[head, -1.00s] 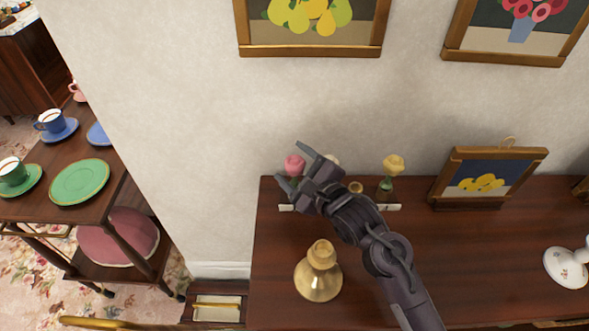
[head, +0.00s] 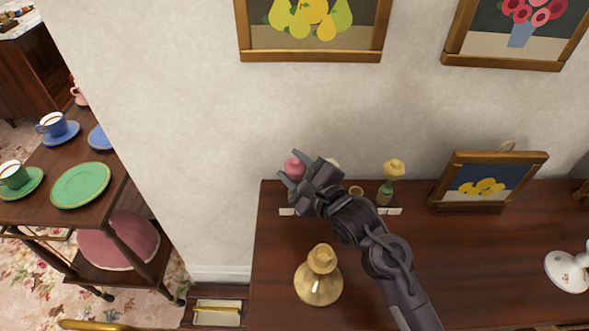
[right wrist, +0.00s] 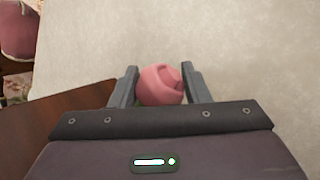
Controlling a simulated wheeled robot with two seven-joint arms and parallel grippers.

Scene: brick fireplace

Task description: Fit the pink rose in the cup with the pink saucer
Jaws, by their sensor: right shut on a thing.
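The pink rose (head: 293,167) is at the left end of a row of flowers at the back of the dark wooden cabinet top. My right gripper (head: 290,168) is shut on it; in the right wrist view the pink bloom (right wrist: 161,85) sits between the two fingers. Its stem and whatever stands under it are hidden. A pink cup and saucer (head: 79,94) show only in part on the wooden trolley at the left, cut by the wall corner. My left gripper is not in view.
A yellow rose (head: 393,168) and a framed picture (head: 488,182) stand to the right. The trolley (head: 60,203) also holds blue and green cups. The wall edge lies between cabinet and trolley.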

